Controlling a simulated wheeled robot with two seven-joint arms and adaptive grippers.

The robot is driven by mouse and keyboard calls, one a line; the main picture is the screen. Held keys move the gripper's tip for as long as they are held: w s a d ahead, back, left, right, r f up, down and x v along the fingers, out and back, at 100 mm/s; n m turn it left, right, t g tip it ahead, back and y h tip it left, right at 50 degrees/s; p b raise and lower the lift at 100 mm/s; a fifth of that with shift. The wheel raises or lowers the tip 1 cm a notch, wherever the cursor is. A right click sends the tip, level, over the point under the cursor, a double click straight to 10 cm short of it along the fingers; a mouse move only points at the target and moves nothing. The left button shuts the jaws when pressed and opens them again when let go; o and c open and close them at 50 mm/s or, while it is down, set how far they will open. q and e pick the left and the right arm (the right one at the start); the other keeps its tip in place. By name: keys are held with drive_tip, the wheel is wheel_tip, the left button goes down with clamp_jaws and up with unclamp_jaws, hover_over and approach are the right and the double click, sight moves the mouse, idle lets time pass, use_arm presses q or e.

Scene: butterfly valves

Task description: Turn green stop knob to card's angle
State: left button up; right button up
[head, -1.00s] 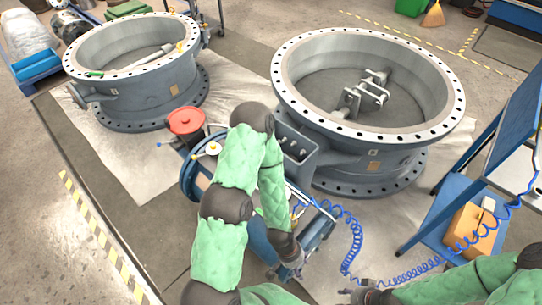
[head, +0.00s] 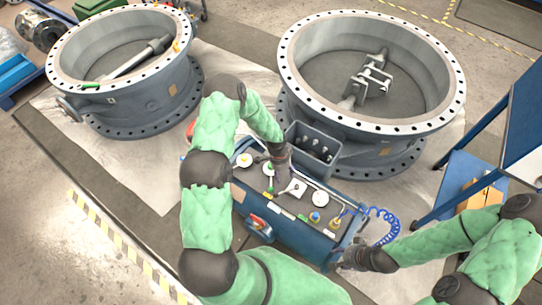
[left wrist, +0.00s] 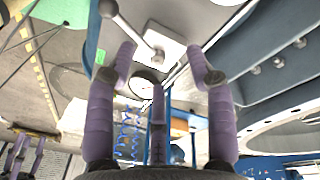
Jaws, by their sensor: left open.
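A blue console (head: 290,242) carries a sloped top panel with several small controls. A small knob with a pale top and green beneath (head: 269,171) sits on its upper left part; I cannot tell for certain that it is the green stop knob. A white square plate with a ball-ended lever (head: 294,188) is to its right and also shows in the left wrist view (left wrist: 160,47). I cannot make out the card's angle. My left gripper (left wrist: 160,66) is open and empty, its purple fingers spread near the lever plate. My right gripper (head: 352,258) is by the console's right end, its fingers unclear.
A white disc (head: 320,198), a blue knob (head: 315,217) and a yellow knob (head: 337,222) crowd the panel's right half. A red knob (head: 258,222) is on the front face. A grey open box (head: 313,150) and a large valve ring (head: 370,132) stand behind.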

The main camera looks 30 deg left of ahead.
use_arm(q)
drive_tip(key=w+a+r+m+y+p, duration=0.2)
drive_tip(key=w+a+r, duration=0.25)
drive_tip(key=a, duration=0.35)
wheel_tip(320, 180, down, 11)
drive_tip(key=shift+s+a+r+b, duration=0.15)
drive_tip(key=shift+r+b, duration=0.05)
drive_tip(key=shift+b, duration=0.35)
use_arm(e)
wheel_tip(320, 180, up, 2)
drive_tip(key=shift+r, duration=0.1)
use_arm(q)
clamp_jaws()
